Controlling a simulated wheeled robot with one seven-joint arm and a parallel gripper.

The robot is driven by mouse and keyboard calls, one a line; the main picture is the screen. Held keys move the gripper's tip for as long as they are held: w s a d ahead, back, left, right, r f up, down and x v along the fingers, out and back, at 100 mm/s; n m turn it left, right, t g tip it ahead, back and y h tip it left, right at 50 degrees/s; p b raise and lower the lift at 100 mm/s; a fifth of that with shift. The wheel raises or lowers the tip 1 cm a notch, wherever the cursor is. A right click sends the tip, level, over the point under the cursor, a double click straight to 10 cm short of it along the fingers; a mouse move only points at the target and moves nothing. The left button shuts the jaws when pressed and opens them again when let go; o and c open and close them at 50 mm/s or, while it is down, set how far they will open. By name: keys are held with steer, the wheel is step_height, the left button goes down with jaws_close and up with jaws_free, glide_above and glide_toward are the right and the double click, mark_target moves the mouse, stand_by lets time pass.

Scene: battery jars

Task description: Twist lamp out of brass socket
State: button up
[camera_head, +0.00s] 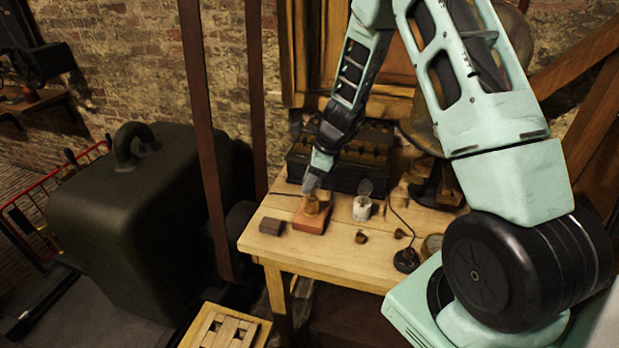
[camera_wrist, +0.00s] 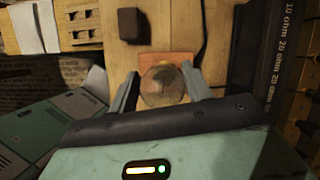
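A clear round glass lamp (camera_wrist: 162,86) sits between the two fingers of my gripper (camera_wrist: 161,72) in the wrist view. The fingers flank the glass closely on both sides; whether they press on it cannot be told. Beyond the lamp, part of an orange-brown base block (camera_wrist: 158,58) shows. In the head view my gripper (camera_head: 312,184) points down from above at the brass socket (camera_head: 311,206), which stands on the orange-brown block (camera_head: 314,221) on the table. The lamp is mostly hidden by the gripper there.
A white holder (camera_head: 362,208) with a clear bulb stands just right of the block. A dark small block (camera_head: 271,226) lies left on the wooden table (camera_head: 330,262). A dark battery case (camera_head: 345,172) stands behind. Small brass parts (camera_head: 361,237) and a black-based item (camera_head: 405,261) lie at the front right.

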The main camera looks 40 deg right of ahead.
steer(key=c, duration=0.5)
steer(key=n+g+p, duration=0.1)
steer(key=n+p, duration=0.1)
steer(key=n, duration=0.1)
steer(key=shift+s+r+n+y, duration=0.1)
steer(key=shift+n+y, duration=0.2)
steer(key=shift+n, duration=0.1)
steer(key=shift+s+a+n+g+p, duration=0.1)
steer(key=shift+n+g+p, duration=0.25)
steer(key=shift+n+g, duration=0.65)
steer(key=shift+n+t, duration=0.3)
steer(key=shift+n+p, duration=0.4)
steer(key=shift+n, duration=0.7)
steer(key=n+g, duration=0.2)
steer(key=n, duration=0.2)
steer(key=shift+s, duration=0.15)
